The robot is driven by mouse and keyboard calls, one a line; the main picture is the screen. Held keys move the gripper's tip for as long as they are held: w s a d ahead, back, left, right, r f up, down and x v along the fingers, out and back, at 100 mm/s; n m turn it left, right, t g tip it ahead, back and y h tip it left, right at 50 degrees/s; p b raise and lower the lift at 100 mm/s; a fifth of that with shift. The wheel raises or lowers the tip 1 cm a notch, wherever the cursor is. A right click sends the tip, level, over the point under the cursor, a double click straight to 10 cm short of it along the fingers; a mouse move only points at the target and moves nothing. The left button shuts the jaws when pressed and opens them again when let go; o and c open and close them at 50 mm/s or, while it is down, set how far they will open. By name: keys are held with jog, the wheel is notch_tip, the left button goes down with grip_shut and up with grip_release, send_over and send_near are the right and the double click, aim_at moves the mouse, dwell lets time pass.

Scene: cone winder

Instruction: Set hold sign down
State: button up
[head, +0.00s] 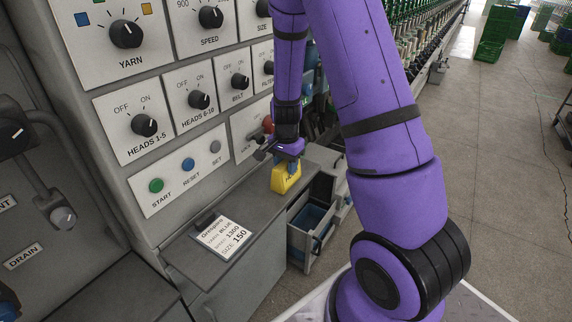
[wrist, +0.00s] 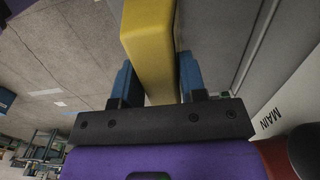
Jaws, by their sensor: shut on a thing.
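The hold sign (head: 286,178) is a small yellow block with dark lettering, partly covered by my gripper. In the head view my gripper (head: 283,155) points down at its top, over the right end of the grey ledge. In the wrist view the yellow sign (wrist: 150,45) sits between the two blue fingers of my gripper (wrist: 157,75), which are shut on it. The sign looks upright and at or just above the ledge; I cannot tell whether its base touches.
The grey ledge (head: 205,262) carries a white order card (head: 222,238) to the left. The control panel with knobs and buttons (head: 156,186) rises behind. An open drawer with a blue bin (head: 308,222) is below right. A red knob (head: 267,124) is close to my gripper.

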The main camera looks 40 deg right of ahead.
jog(key=shift+f, duration=0.15)
jog(key=o, duration=0.9)
jog(key=shift+o, duration=0.2)
notch_tip(320, 180, up, 12)
jog(key=r, duration=0.1)
jog(key=s+a+r+n+t, duration=0.1)
jog(key=s+a+r+n, duration=0.25)
jog(key=r, duration=0.25)
jog(key=s+a+r+n+t, duration=0.1)
jog(key=s+a+r+n, duration=0.2)
jog(key=s+r, duration=0.3)
jog(key=s+a+r+n+t, duration=0.1)
jog(key=s+a+r+n, duration=0.1)
jog(key=s, duration=0.5)
jog(key=s+a+r+n+t, duration=0.2)
jog(key=s+a+r+n, duration=0.1)
jog(key=s+r+n, duration=0.2)
jog(key=shift+s+a+r, duration=0.2)
jog(key=shift+s+r, duration=0.15)
jog(key=shift+s, duration=0.9)
jog(key=shift+n, duration=0.25)
